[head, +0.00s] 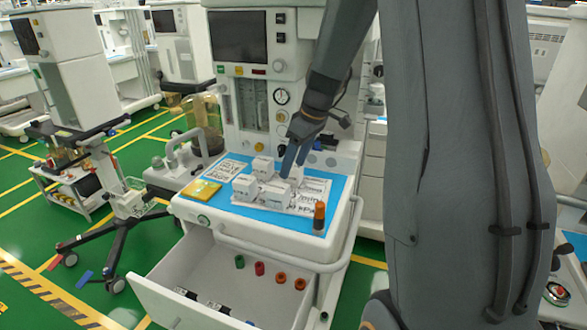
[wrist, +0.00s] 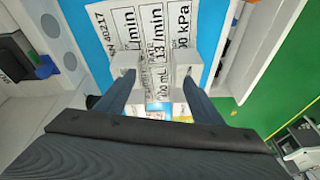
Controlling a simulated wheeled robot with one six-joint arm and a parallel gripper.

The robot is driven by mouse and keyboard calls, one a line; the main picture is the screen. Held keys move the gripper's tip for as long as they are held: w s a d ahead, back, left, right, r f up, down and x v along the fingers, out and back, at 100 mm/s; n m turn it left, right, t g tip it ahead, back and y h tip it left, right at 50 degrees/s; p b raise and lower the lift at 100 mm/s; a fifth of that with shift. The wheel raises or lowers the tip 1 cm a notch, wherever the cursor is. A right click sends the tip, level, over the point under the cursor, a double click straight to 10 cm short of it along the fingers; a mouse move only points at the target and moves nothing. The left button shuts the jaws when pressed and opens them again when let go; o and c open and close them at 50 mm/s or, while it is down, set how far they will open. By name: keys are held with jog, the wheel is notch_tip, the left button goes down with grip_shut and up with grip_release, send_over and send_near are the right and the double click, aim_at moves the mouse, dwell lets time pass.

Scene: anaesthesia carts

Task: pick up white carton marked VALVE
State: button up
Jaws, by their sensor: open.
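Several small white cartons stand on the blue mat (head: 230,213) on top of the cart. In the head view one is at the back (head: 263,168), one at the left (head: 245,187), one at the front (head: 275,194), and others are near my fingers. I cannot read VALVE on any of them. My gripper (head: 295,163) is open and points down among the cartons, over the right part of the group. In the wrist view my fingers (wrist: 158,82) are spread, with white block shapes by both tips. I cannot tell whether they touch; the fingers partly hide the cartons.
An orange-capped bottle (head: 319,217) stands at the mat's right front. A yellow packet (head: 201,189) lies at the left. Printed white sheets (head: 312,187) lie under the cartons. The cart's drawer (head: 205,285) is open below. The machine's gauge panel (head: 250,105) rises behind.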

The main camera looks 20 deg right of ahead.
aim_at(293, 174)
jog(key=w+d, duration=0.1)
jog(key=w+d+n, duration=0.1)
jog(key=w+d, duration=0.1)
jog(key=w+d+r+n+t+p, duration=0.1)
jog(key=shift+w+d+y, duration=0.25)
jog(key=shift+w+y, duration=0.05)
jog(key=shift+w, duration=0.05)
jog(key=shift+p+x, duration=1.4)
jog(key=shift+x, duration=2.35)
jog(key=c, duration=1.2)
